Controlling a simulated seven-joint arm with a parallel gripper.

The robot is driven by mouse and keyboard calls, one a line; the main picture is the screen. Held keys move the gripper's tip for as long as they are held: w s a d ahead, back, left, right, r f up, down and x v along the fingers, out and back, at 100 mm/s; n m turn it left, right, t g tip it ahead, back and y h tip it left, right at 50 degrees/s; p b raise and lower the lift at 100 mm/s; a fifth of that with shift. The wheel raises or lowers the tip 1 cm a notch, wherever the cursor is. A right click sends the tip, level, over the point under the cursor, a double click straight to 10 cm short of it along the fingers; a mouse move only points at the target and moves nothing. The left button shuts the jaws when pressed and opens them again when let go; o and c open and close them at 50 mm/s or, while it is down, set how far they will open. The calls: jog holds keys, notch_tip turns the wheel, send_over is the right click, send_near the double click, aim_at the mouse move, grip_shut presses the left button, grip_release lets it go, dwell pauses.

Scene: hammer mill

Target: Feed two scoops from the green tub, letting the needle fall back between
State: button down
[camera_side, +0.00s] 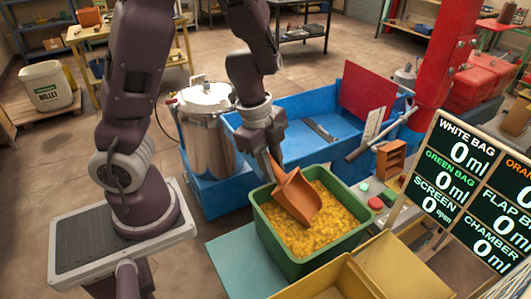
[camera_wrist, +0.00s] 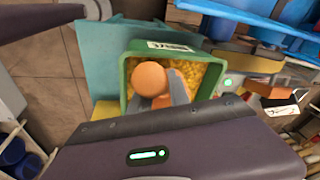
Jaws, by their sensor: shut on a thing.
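The green tub (camera_side: 286,259) is full of yellow grain (camera_side: 332,222). It also shows in the wrist view (camera_wrist: 128,62). My gripper (camera_side: 273,150) is above the tub's back left part, shut on the handle of an orange-brown scoop (camera_side: 298,196). The scoop is tilted, its bowl down at the grain; I cannot tell how deep it sits or how much it holds. In the wrist view the round orange end of the scoop handle (camera_wrist: 150,79) shows at my gripper (camera_wrist: 172,92) and hides the bowl. I cannot make out a needle dial in either view.
A readout board (camera_side: 475,190) at the right shows zeros. A green button (camera_side: 362,187) and a red button (camera_side: 376,203) are right of the tub. A yellow bin (camera_side: 335,280) stands in front. Behind are a blue trough (camera_side: 308,95), a steel drum (camera_side: 207,130) and a red post (camera_side: 440,65).

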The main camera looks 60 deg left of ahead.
aim_at(280, 180)
jog(key=f, duration=0.1)
jog(key=d+f, duration=0.1)
jog(key=w+f, duration=0.1)
jog(key=shift+d+f, duration=0.3)
jog(key=d, duration=0.1)
jog(key=w+d+f, duration=0.1)
jog(key=d+h, duration=0.1)
jog(key=shift+w+f+t, duration=0.25)
jog(key=shift+w+t, duration=0.05)
jog(key=shift+w, duration=0.1)
jog(key=shift+w+r, duration=0.1)
jog(key=shift+r, duration=0.1)
jog(key=r+t+h, duration=0.1)
jog(key=s+a+r+h, duration=0.1)
jog(key=r, duration=0.1)
jog(key=a+r+t+h, duration=0.1)
jog(key=r+h, duration=0.1)
jog(key=shift+s+a+t, duration=0.15)
jog(key=shift+s+t, duration=0.1)
jog(key=shift+t, duration=0.05)
jog(key=shift+s+a+r+t+h, duration=0.2)
jog(key=shift+r+t+h, duration=0.2)
jog(key=shift+r+h, duration=0.25)
jog(key=shift+w+f, duration=0.1)
dwell(1.0)
